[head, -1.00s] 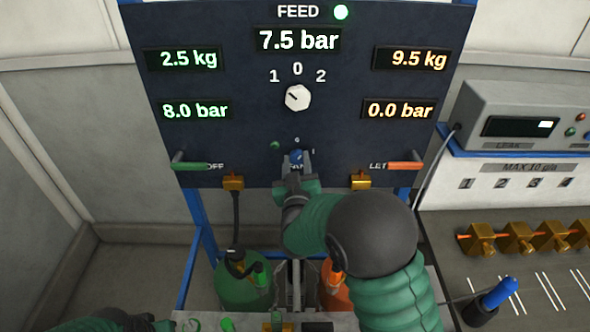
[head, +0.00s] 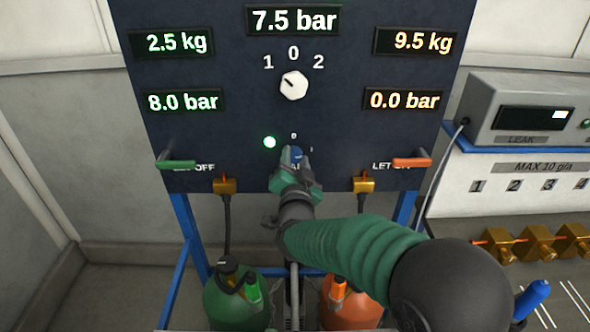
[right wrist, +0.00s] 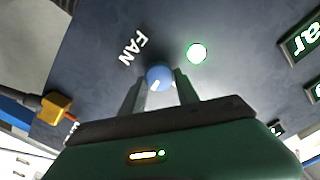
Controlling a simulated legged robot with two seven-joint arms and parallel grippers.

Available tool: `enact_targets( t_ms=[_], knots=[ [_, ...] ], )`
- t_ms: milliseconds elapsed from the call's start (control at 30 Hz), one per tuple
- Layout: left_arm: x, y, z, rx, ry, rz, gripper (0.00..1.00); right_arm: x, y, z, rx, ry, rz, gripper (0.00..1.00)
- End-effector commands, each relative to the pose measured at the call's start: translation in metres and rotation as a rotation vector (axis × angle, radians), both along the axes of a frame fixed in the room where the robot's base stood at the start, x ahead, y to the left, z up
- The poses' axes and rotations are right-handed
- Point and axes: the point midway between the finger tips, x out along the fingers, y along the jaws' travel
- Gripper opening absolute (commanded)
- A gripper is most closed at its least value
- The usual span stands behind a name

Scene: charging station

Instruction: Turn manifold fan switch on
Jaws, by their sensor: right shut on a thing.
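The fan switch is a small blue knob (head: 295,153) low in the middle of the dark panel (head: 345,140). In the right wrist view the blue knob (right wrist: 160,76) shows a white mark and sits between the two fingers, beside the FAN label (right wrist: 133,48). My right gripper (head: 297,165) is shut on the knob, and it hides part of the knob and label in the head view. The fan lamp (head: 269,142) glows green left of the knob; it also shows in the right wrist view (right wrist: 197,53). My left gripper is not in view.
A white selector knob (head: 293,86) sits above the fan switch. A green lever (head: 178,163) and an orange lever (head: 411,162) stick out at the panel's lower sides. Green (head: 237,302) and orange (head: 350,305) cylinders stand below. A leak tester (head: 530,112) is at right.

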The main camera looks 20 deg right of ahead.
Motion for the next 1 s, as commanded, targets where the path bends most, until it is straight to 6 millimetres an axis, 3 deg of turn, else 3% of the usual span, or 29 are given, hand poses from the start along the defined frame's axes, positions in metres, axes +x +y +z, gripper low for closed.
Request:
enact_targets(
  t_ms=[33, 300, 867, 900, 1000],
  knots=[
    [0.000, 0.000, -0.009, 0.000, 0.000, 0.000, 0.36, 0.000, 0.001, -0.011, 0.030, 0.006, 0.004, 0.00],
    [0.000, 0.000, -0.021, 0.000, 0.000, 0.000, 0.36, 0.000, 0.002, -0.009, 0.137, -0.023, 0.005, 0.00],
    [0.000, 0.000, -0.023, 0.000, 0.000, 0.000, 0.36, 0.000, 0.002, -0.006, 0.171, -0.033, 0.006, 0.00],
    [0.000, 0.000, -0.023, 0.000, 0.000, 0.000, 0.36, 0.000, 0.002, -0.006, 0.171, -0.033, 0.006, 0.38],
    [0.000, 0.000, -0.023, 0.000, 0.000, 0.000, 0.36, 0.000, 0.002, -0.006, 0.170, -0.035, 0.006, 0.51]
  ],
)
